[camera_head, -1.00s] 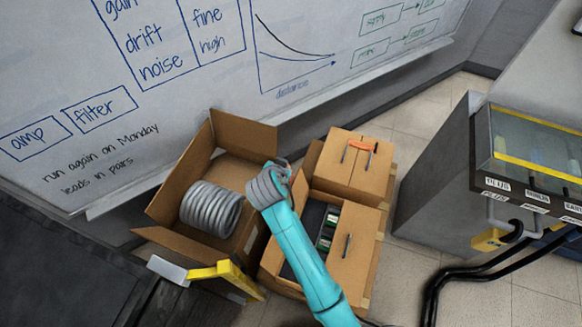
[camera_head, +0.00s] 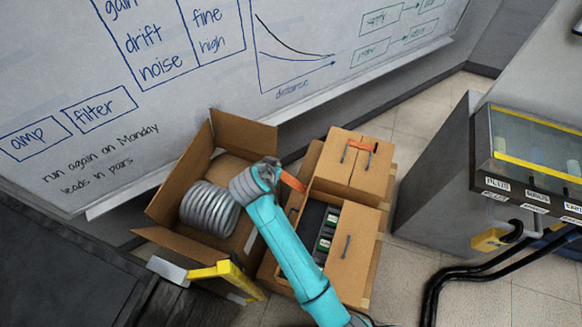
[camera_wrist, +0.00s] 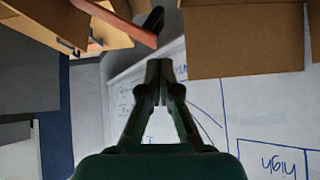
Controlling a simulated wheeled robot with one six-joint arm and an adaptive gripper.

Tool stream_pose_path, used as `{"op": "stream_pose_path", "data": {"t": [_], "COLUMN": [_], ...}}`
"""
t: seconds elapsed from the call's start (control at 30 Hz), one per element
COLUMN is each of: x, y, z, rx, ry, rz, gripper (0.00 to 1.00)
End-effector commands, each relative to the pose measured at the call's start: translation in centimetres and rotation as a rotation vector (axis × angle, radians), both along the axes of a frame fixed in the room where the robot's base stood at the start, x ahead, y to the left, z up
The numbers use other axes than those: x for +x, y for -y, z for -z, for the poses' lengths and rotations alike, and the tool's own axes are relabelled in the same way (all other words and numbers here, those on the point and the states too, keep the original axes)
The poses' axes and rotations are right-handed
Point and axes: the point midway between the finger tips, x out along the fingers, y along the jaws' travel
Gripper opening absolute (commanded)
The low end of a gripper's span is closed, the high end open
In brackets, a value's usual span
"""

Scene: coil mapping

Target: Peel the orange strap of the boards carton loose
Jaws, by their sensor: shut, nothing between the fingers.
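The boards carton (camera_head: 352,262) stands half open in the head view, with green boards (camera_head: 327,233) showing inside. An orange strap (camera_head: 292,181) slants up from near the carton's far edge toward my gripper (camera_head: 266,172); its far end is hidden. In the wrist view an orange strap (camera_wrist: 112,20) crosses the upper left, apart from the fingertips. My gripper, also in the wrist view (camera_wrist: 160,72), is shut and empty, above the gap between the boards carton and the coil carton. I cannot tell whether the strap's lower end still clings to the carton.
A brown coil carton (camera_head: 160,205) with a grey coil (camera_head: 210,207) stands left. A closed carton (camera_head: 352,170) with its own orange band (camera_head: 362,146) stands behind the boards carton. A grey cabinet (camera_head: 440,185) and black cables (camera_head: 432,295) are right. The whiteboard (camera_head: 190,120) rises behind.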

Motion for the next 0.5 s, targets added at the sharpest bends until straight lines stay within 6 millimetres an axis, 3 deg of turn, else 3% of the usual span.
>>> {"op": "stream_pose_path", "data": {"t": [0.5], "x": [1.4], "y": [-3.5], "z": [3.5], "rx": [-0.333], "ry": [-0.137], "rz": [-0.002], "gripper": [0.00]}}
